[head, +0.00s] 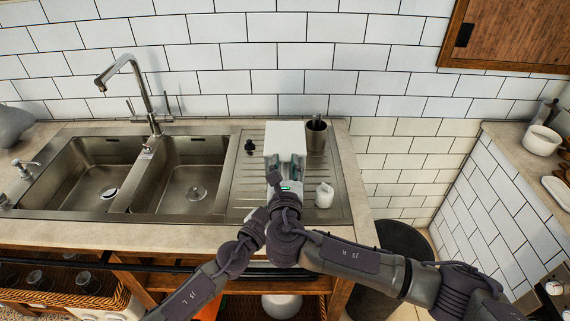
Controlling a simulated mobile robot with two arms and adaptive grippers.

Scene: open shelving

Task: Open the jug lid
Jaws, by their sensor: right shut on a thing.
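A white, block-shaped thing, which looks like the jug (286,135), stands on the ribbed steel drainboard right of the sinks. My right gripper (285,168) is at its near side, with its fingers shut on part of it. Which part is gripped is hidden by the gripper, and I cannot make out the lid or whether it is raised. My left arm comes in from the lower left, and its wrist end meets my right wrist in the picture. The left gripper's fingers are mostly hidden there, so their state does not show.
A dark metal cup (316,136) stands close to the jug's right. A small white container (324,195) is right of my right gripper. A small dark item (249,146) lies left of the jug. The double sink (160,175) and tall faucet (140,85) are further left.

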